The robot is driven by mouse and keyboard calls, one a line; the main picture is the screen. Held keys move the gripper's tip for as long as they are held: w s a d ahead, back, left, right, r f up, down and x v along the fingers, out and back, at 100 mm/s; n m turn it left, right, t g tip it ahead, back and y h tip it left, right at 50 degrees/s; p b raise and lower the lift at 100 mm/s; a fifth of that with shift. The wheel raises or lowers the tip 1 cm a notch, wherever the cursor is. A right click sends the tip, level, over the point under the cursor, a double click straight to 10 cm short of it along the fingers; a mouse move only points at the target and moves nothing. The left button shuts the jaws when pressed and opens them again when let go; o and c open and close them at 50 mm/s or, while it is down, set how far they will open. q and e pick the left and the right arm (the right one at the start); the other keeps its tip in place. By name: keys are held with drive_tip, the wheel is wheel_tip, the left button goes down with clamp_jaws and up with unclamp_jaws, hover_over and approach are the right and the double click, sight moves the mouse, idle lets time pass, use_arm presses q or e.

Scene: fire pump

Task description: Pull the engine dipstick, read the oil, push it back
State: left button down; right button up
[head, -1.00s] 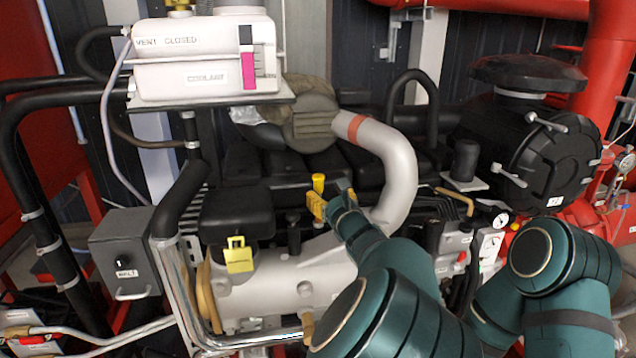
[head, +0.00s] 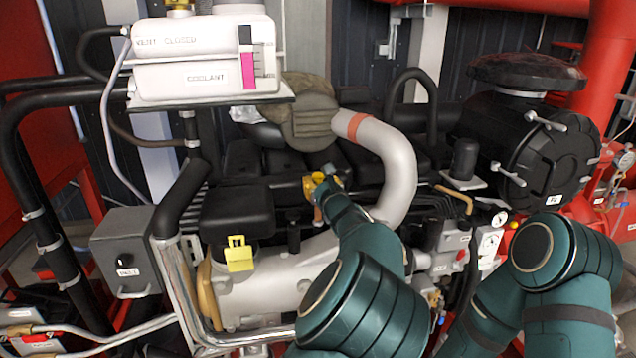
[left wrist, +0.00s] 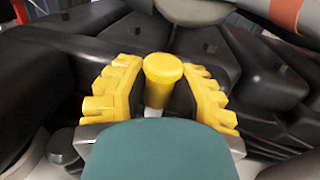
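The dipstick's yellow handle (head: 318,178) stands upright among black engine parts, near the middle of the head view. My left gripper (head: 321,184) is at the handle, with its yellow fingers on either side. In the left wrist view, the yellow knob (left wrist: 163,68) and a short pale stem below it show between the fingers of my left gripper (left wrist: 162,92). The lower part of the dipstick is hidden. My right gripper is not in view.
The grey curved pipe (head: 390,165) with a red band runs close to the right of my left gripper. A white coolant tank (head: 190,72) is at the upper left. A black cap (head: 237,212) with a yellow tag is left of the handle. A black cylinder (head: 535,155) is at right.

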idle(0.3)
use_arm(q)
wheel_tip(320, 180, down, 5)
drive_tip(key=b, duration=0.3)
drive_tip(key=shift+r+b, duration=0.15)
drive_tip(key=shift+b, duration=0.25)
drive_tip(key=shift+r, duration=0.1)
drive_tip(key=c, duration=0.8)
unclamp_jaws()
drive_tip(key=shift+o, duration=0.2)
drive_tip(key=v, duration=1.2)
drive_tip(key=shift+r, duration=0.1)
